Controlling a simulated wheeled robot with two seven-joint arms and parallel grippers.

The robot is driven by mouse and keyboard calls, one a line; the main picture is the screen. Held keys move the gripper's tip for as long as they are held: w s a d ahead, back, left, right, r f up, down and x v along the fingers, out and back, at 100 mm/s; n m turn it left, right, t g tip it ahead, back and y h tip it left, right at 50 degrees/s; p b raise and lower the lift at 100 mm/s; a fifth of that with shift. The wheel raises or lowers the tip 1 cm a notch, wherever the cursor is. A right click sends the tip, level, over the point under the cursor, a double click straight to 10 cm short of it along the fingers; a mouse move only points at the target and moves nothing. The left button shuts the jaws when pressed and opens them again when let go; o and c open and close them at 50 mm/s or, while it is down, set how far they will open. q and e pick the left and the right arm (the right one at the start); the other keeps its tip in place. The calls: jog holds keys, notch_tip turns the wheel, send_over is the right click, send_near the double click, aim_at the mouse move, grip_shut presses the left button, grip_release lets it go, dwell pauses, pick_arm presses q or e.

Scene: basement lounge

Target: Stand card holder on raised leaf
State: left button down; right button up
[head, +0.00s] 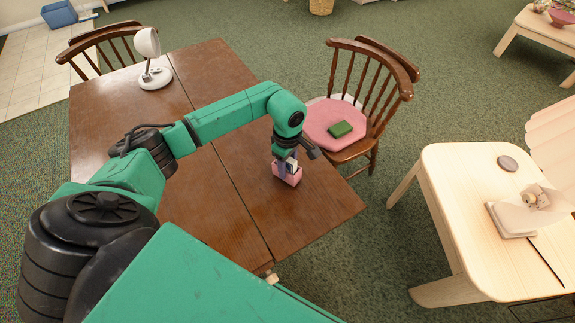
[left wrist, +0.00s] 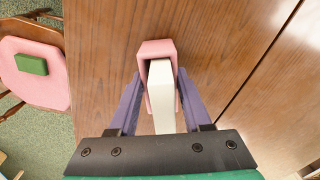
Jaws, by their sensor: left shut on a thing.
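In the left wrist view the pink holder (left wrist: 157,47) sits between the purple fingers (left wrist: 160,80), with a white block of cards (left wrist: 162,90) inside. The holder looks upright and at or very near the tabletop; I cannot tell if it touches. A dark seam divides the leaf under it from the rest of the table. My right gripper is not in view.
A white lamp (head: 150,60) stands at the table's far left. A pale wooden table (head: 460,165) stands farther right. The leaf around the holder is clear.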

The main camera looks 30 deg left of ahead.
pick_arm(q)
jog(key=shift+f, duration=0.6)
jog(key=shift+c, duration=1.7)
grip_release()
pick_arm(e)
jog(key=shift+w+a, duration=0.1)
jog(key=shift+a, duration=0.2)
pick_arm(q)
jog(key=shift+r, duration=0.55)
notch_tip(320, 180, up, 11)
jog(key=shift+f+b, duration=0.1)
jog(key=shift+b, duration=1.15)
jog(key=shift+r, duration=0.25)
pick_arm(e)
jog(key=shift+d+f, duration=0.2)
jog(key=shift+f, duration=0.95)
